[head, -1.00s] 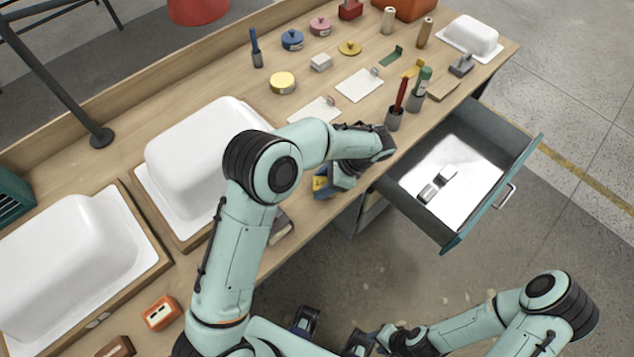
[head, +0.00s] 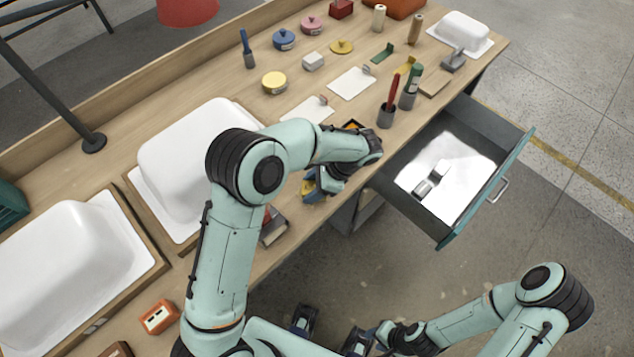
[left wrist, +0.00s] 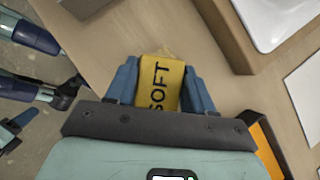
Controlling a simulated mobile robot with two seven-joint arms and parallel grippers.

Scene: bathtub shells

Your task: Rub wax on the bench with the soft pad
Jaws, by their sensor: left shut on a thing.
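The yellow soft pad (left wrist: 160,85), lettered "SOFT", is between the blue fingers of my left gripper (left wrist: 160,92) in the left wrist view. The gripper is shut on it. In the head view my left gripper (head: 312,188) is low at the front edge of the wooden bench (head: 225,265), mostly hidden by its arm. I cannot tell whether the pad touches the wood. A round yellow tin (head: 274,82) stands farther back; its label is unreadable. My right gripper (head: 330,331) is open and empty in front of the bench.
White bathtub shells (head: 190,150) sit in wooden frames at left. Pots with a red and a green tool (head: 386,118) stand near the edge. A red-and-grey block (head: 273,229) lies by my left arm.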

